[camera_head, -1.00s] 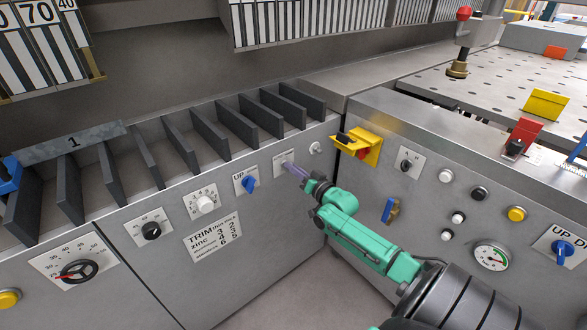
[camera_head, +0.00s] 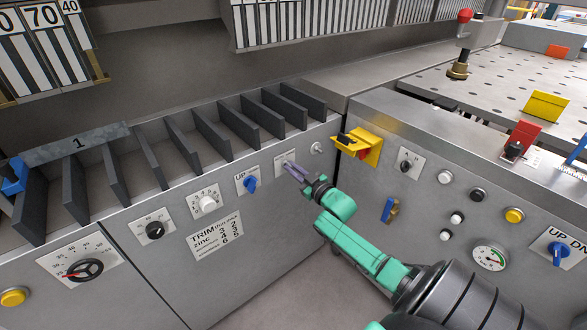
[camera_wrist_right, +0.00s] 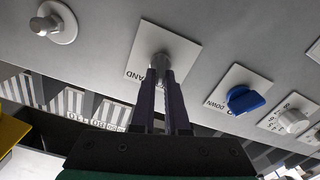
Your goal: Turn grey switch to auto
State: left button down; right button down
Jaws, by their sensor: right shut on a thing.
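The grey switch (camera_wrist_right: 166,50) sits on a small white plate (camera_head: 281,158) on the grey front panel, left of the inner corner. In the right wrist view the letters "AND" show on the plate; the rest of its lettering is hidden. My right gripper (camera_wrist_right: 161,78) points at the panel, its two purple fingers shut on the grey switch. In the head view the right gripper (camera_head: 291,167) covers most of the switch, so its pointing direction cannot be read. My left gripper is not in view.
A blue UP/DOWN switch (camera_head: 250,184) is close by on the left. A round metal knob (camera_head: 317,148) and a yellow bracket (camera_head: 367,149) are close on the right. Another panel with several buttons and a gauge (camera_head: 490,258) runs along the right side.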

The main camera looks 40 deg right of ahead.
jog(key=shift+a+f+n, duration=0.1)
jog(key=shift+f+n, duration=0.1)
jog(key=shift+n, duration=1)
jog(key=c, duration=0.9)
grip_release()
jog(key=shift+r, duration=0.1)
jog(key=s+p, duration=0.1)
jog(key=s, duration=1.3)
jog(key=shift+s+a, duration=0.15)
jog(key=shift+s, duration=0.15)
